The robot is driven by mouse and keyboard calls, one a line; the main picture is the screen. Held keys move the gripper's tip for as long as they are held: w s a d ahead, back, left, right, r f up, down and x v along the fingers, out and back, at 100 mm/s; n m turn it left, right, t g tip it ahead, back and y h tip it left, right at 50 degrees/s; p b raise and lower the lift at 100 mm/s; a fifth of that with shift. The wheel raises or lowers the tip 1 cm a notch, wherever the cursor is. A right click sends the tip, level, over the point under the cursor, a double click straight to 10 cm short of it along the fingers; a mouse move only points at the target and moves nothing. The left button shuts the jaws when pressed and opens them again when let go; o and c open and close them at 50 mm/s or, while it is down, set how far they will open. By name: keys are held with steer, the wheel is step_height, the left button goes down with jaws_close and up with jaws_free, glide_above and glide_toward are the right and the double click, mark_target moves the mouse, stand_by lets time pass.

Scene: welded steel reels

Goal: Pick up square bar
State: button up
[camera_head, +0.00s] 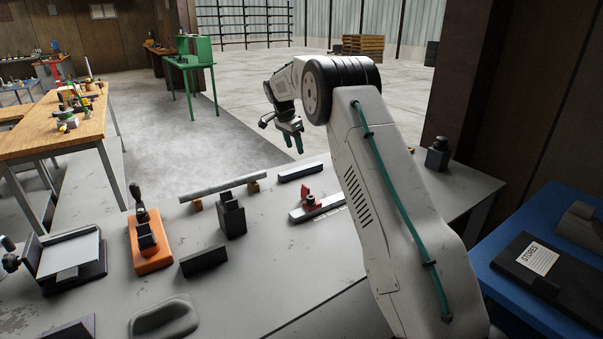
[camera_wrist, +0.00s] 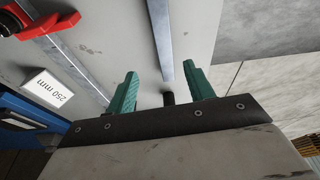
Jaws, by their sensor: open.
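The square bar (camera_head: 300,172) looks like the short, straight dark-sided bar lying flat near the far edge of the grey table. In the wrist view a long grey bar (camera_wrist: 158,30), which appears to be the same one, runs up the picture from between my fingers. My gripper (camera_head: 293,143) is above the table's far edge, beyond and above the bar. In the wrist view my gripper (camera_wrist: 160,70) shows two green fingers, spread apart with nothing held. The bar's near end lies between them in the picture, below them. My arm hides part of the table.
A red-jawed measuring tool (camera_head: 310,203) lies just in front of the bar. A long light bar (camera_head: 222,187) rests on two small blocks to the left. A dark stepped block (camera_head: 232,215) and an orange fixture (camera_head: 150,250) stand nearer. A "250 mm" label (camera_wrist: 48,90) lies lower left.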

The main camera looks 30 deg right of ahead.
glide_above(301, 168)
steer(key=a, duration=0.2)
steer(key=shift+m, duration=0.4)
steer(key=x, duration=0.3)
steer(key=a+x, duration=0.1)
steer(key=x, duration=0.1)
steer(key=shift+w+f, duration=0.1)
steer(key=shift+f, duration=0.1)
steer(key=x, duration=0.5)
jaws_close()
steer(key=shift+r, duration=0.2)
stand_by(0.3)
